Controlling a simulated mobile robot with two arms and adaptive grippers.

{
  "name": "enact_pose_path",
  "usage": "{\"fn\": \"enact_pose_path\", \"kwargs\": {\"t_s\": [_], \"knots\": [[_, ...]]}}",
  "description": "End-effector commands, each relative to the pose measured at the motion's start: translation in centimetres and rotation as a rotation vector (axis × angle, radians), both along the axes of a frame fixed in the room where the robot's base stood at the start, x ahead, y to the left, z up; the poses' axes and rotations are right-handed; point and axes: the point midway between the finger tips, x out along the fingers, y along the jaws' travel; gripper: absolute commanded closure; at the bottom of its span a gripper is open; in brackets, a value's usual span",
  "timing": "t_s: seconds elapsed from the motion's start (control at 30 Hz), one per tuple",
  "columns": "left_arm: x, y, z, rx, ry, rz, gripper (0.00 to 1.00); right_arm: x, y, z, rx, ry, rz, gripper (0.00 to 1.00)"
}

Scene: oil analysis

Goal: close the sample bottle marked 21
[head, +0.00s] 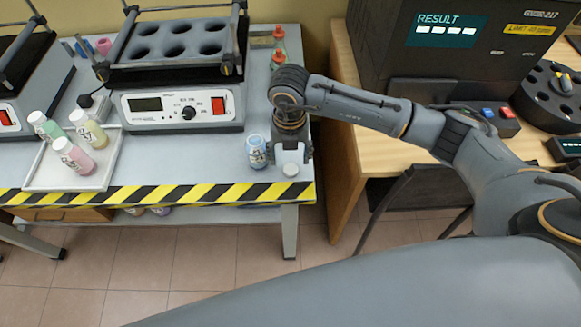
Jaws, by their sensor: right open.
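A small blue bottle with a pale label (257,153) stands upright near the front right of the grey table. I cannot read its number for sure, nor tell clearly whether its top is open. My right gripper (291,158) points down just to the right of the bottle, apart from it, and is open. A small white round piece like a cap (290,170) shows at the gripper's lower front; I cannot tell whether the gripper touches it. My left gripper is not in view.
A white tray (44,183) at left holds green, yellow and pink bottles with white caps. A shaker (187,110) with an empty rack stands behind. Red-topped bottles (279,33) stand at the back right. Striped tape marks the table's front edge; clear table lies between tray and blue bottle.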

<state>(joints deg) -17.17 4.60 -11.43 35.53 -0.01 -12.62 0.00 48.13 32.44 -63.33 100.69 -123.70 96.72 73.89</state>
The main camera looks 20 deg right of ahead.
Motion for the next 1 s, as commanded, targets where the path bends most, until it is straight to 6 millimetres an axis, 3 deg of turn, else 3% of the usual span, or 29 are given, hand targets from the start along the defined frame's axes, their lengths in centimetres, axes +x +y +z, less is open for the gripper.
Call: {"fn": "enact_pose_path", "kwargs": {"t_s": [0.23, 0.63, 0.67, 0.83, 1.0], "knots": [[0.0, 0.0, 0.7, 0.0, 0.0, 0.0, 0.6, -0.5, -0.1, -3.5, -0.001, 0.003, -0.001, 0.37], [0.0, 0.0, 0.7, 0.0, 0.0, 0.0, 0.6, -0.4, -0.1, -4.0, -0.001, 0.0, 0.0, 0.37], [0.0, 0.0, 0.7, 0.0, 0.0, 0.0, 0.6, -0.4, -0.1, -4.0, -0.001, 0.0, 0.0, 0.39], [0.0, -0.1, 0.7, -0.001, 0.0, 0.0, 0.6, -0.4, -0.1, -4.0, -0.001, 0.0, 0.0, 0.73], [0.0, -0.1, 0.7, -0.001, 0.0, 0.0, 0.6, -0.4, -0.1, -4.0, -0.001, 0.0, 0.0, 0.76]]}}
